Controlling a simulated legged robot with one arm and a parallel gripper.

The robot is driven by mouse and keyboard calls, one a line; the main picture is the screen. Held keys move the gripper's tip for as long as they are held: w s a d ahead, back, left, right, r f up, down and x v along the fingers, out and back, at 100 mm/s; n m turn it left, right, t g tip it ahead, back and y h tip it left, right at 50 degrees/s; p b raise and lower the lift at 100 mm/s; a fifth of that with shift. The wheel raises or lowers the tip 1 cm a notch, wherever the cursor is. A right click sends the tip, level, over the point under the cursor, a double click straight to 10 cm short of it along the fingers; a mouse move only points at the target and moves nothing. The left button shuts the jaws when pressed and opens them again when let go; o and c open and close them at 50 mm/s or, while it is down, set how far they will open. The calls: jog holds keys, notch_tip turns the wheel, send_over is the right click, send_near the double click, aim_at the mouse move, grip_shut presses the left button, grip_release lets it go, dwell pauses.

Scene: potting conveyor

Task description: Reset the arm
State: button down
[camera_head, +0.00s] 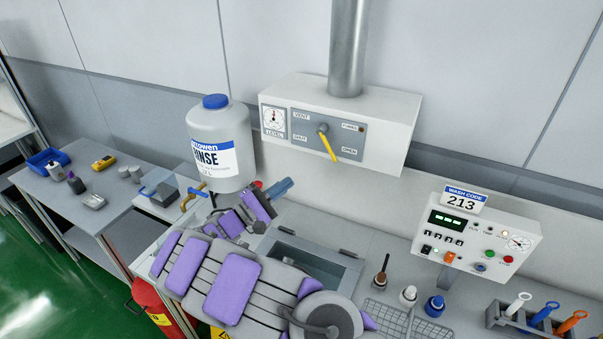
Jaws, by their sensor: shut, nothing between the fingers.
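My arm with purple pads lies low in the centre of the head view, over the front of the bench. My gripper (281,187) is at the arm's upper end, pointing up and to the right. It appears shut and empty, just right of the rinse bottle's base. Part of the wrist and the gripper's far side are hidden.
A rinse bottle (218,128) stands behind the arm. A vent box (372,130) with a yellow lever hangs above. A sink basin (312,262) lies right of my gripper. A control box (480,235) and tool rack (508,318) are right. A side table (90,219) is left.

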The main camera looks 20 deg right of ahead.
jog(key=shift+v, duration=2.3)
jog(key=s+d+r+m+g+y+b, duration=0.1)
jog(key=s+d+r+m+g+y, duration=0.15)
jog(key=s+d+g, duration=0.4)
jog(key=s+d+r+m+g+y+b, duration=0.2)
jog(key=s+d+r+m+g, duration=0.15)
jog(key=s+d, duration=0.55)
jog(key=s+d+f+m+g+y+b, duration=0.1)
jog(key=s+f+m+g+y, duration=0.15)
jog(key=s+y, duration=0.65)
jog(key=s+a+f+t+y+b, duration=0.1)
jog(key=s+a+f+t+y, duration=0.1)
jog(key=s+a, duration=0.5)
jog(key=s+a+f+t+y+b, duration=0.2)
jog(key=s+a+f+y, duration=0.3)
jog(key=s, duration=0.6)
jog(key=a+f, duration=0.2)
jog(key=a, duration=0.1)
jog(key=shift+a+t, duration=0.2)
jog(key=shift+t, duration=0.15)
